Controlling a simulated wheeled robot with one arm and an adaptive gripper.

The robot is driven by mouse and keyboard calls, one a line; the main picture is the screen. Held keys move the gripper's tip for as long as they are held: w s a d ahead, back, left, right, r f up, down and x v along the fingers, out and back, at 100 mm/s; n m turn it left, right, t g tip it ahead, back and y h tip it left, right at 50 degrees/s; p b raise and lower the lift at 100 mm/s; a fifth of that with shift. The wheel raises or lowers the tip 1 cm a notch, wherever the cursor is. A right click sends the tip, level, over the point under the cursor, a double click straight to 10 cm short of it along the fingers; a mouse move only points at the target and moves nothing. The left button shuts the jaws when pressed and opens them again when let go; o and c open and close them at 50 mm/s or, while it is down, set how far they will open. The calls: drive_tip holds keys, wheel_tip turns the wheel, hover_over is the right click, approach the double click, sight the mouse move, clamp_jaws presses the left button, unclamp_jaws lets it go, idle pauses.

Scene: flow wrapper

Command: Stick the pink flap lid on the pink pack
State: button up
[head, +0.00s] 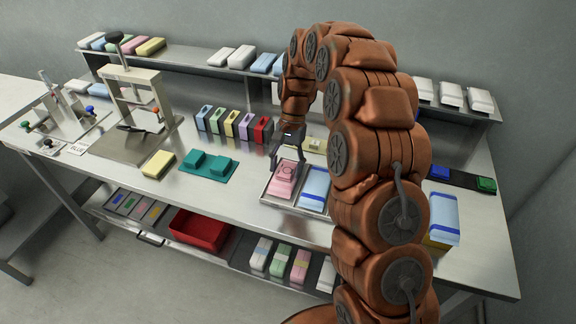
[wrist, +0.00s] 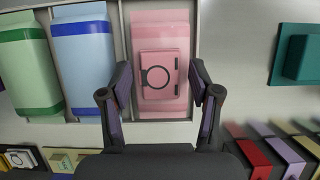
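The pink pack (head: 277,194) lies in the left compartment of a metal tray; it also shows in the wrist view (wrist: 160,28). The pink flap lid (wrist: 160,75), with a dark ring and two dark marks, lies flat on top of the pack, near its middle. In the head view the lid (head: 286,171) is just below my gripper (head: 288,158). In the wrist view my gripper (wrist: 161,84) is open, with one finger on each side of the lid and gaps between. Whether the lid is stuck down cannot be told.
A blue pack (wrist: 85,60) and a green pack (wrist: 28,70) lie beside it in the tray. Colored holders (head: 230,122) stand behind, and a teal fixture (head: 208,165) lies left. Other lids (wrist: 20,158) lie near the wrist view's lower left. Bare table surrounds the tray's front.

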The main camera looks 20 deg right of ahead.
drive_tip(key=shift+o, duration=0.6)
drive_tip(key=v, duration=1.2)
drive_tip(key=shift+s, duration=0.1)
